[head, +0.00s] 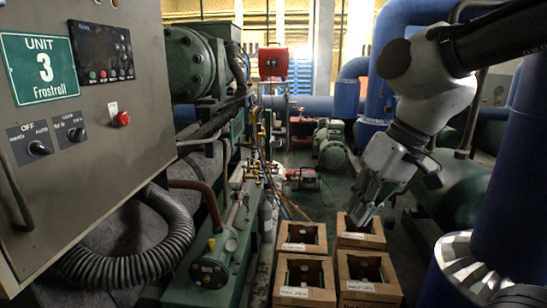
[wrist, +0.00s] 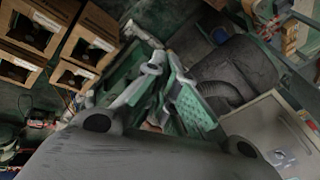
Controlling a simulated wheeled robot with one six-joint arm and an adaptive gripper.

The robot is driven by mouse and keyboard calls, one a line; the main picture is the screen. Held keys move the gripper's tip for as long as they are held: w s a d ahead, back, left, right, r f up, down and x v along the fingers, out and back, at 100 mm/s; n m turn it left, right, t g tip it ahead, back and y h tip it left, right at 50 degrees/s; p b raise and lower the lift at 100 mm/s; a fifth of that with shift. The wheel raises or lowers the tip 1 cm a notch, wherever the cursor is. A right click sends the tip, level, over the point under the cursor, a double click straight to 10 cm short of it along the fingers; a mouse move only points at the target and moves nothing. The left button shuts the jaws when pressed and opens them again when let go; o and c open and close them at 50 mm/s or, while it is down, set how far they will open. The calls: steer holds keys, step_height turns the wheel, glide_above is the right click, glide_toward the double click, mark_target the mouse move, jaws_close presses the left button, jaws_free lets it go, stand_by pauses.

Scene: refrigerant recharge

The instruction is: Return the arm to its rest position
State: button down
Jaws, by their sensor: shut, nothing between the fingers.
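My gripper (head: 362,217) hangs down from my raised arm on the right side of the head view. It shows above the wooden boxes, near the back right box (head: 375,240). In the wrist view my gripper (wrist: 165,62) has its fingertips close together, with nothing held between them. My arm bends at a pale elbow and comes in from the upper right.
Several open wooden boxes with white labels, one at front left (head: 304,297), stand on the floor. A grey Unit 3 control cabinet (head: 90,150) stands at left, with a corrugated hose (head: 130,262) below. Green machinery (head: 222,255) and blue pipes (head: 347,100) crowd the sides.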

steer(key=s+d+m+t+h, duration=0.1)
steer(key=s+d+m+h, duration=0.1)
steer(key=d, duration=0.8)
steer(key=s+d+r+m+t+h, duration=0.1)
steer(key=s+d+m+t+h, duration=0.1)
steer(key=d, duration=0.9)
steer(key=shift+a+r, duration=0.1)
steer(key=shift+a, duration=0.05)
